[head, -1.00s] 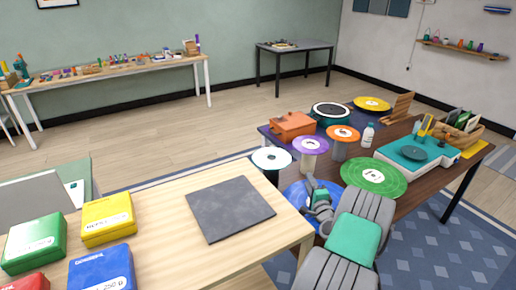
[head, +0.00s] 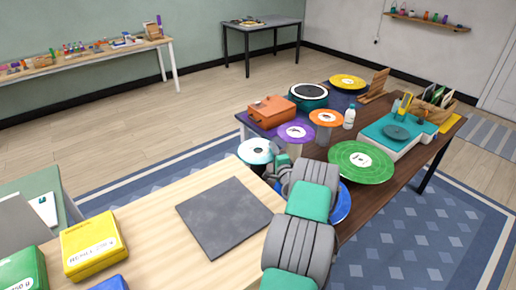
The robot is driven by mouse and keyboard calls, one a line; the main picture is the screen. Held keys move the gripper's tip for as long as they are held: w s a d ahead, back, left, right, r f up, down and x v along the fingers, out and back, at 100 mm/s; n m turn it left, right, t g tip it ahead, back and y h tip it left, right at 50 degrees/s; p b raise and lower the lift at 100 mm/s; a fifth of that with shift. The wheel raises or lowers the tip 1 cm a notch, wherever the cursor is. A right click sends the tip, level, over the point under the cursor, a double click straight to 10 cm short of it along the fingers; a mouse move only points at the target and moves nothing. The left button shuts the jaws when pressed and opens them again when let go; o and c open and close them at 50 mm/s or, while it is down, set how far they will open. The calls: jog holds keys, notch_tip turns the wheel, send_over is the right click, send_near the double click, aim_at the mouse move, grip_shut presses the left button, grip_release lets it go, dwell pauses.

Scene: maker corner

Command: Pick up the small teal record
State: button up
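Two discs could be the small teal record. One is a pale cyan disc (head: 256,151) with a dark centre, on a dark stand at the near left corner of the dark wooden table (head: 378,178). The other is a small dark teal disc (head: 396,132) on the teal and white record player. My gripper (head: 281,163) is low beside the pale cyan disc, at its right. My own arm hides much of the gripper, so its fingers and any contact cannot be made out.
Purple (head: 296,132), orange (head: 326,118), large green (head: 361,162) and yellow (head: 348,81) records crowd the table. A blue record (head: 343,204) is partly behind my arm. A white bottle (head: 349,117) stands mid-table. A grey mat (head: 224,215) lies bare on the light table.

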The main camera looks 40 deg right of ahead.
jog(key=shift+w+d, duration=0.25)
jog(key=shift+w, duration=0.2)
jog(key=shift+c, duration=0.4)
grip_shut()
jog(key=shift+s, duration=0.1)
